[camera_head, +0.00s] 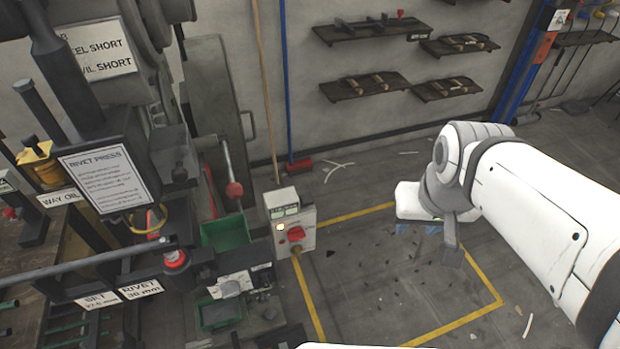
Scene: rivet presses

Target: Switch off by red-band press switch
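A grey-white switch box (290,222) stands on a post right of the rivet press. On its front are a red rotary knob (296,233) and a lit, pale orange lamp (280,227). The press (105,175) at the left carries a "RIVET PRESS" sign. A red collar (175,258) shows low on the press; whether this is the red band is unclear. My gripper (418,229) hangs well right of the switch box, above the floor, touching nothing. Its two blue-tipped fingers look apart, with nothing between them.
A yellow floor outline (358,213) surrounds open floor with small dark bits. A green bin (226,232) and a red-ball lever (234,190) are left of the switch box. Wall shelves (365,86) hang at the back. Air between gripper and box is clear.

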